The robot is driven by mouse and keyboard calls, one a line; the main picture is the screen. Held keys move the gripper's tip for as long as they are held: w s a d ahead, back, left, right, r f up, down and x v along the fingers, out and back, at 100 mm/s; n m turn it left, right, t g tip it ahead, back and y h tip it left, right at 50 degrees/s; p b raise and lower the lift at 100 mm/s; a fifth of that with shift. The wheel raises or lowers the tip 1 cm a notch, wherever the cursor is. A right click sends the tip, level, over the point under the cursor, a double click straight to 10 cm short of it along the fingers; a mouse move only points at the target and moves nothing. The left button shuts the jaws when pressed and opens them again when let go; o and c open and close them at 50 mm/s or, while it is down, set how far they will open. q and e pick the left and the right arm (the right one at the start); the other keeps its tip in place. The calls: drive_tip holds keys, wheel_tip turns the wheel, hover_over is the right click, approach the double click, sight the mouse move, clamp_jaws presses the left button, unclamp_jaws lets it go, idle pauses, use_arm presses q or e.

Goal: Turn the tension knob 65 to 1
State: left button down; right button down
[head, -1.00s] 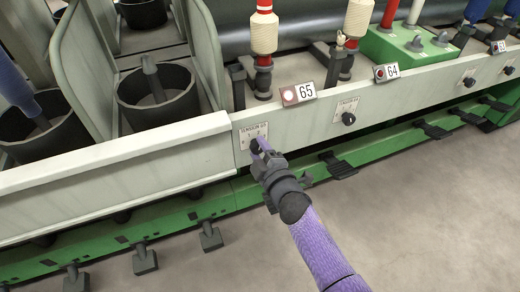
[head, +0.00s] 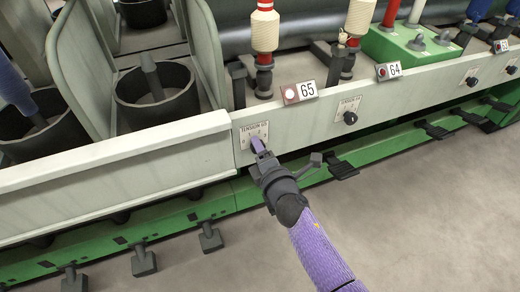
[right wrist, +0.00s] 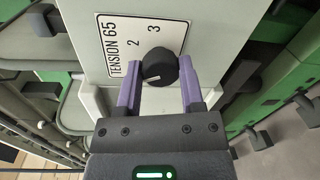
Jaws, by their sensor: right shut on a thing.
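The tension knob 65 is a round black knob (right wrist: 160,66) on a white plate (right wrist: 118,45) marked TENSION 65, with the figures 2 and 3 showing in the right wrist view. A short pale mark shows on the knob's face, toward its lower left in that view. The figure 1 cannot be made out there. My right gripper (right wrist: 160,82) has its two purple fingers on either side of the knob, shut on it. In the head view my right gripper (head: 257,146) covers the knob, below the plate's title (head: 254,128). My left gripper is not in view.
A sign 65 (head: 299,92) with a lit lamp sits above on the pale rail. Another black knob (head: 350,118) is to the right, under sign 64 (head: 389,71). A green beam with dark pedals (head: 342,169) runs below. The floor in front is clear.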

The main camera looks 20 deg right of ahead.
drive_tip(key=shift+f, duration=0.1)
idle(0.4)
drive_tip(key=shift+c, duration=1.1)
unclamp_jaws()
drive_tip(key=shift+s, duration=0.1)
drive_tip(key=s+p, duration=0.2)
drive_tip(key=s, duration=0.7)
drive_tip(key=shift+s+r, duration=0.4)
drive_tip(key=shift+d, duration=0.1)
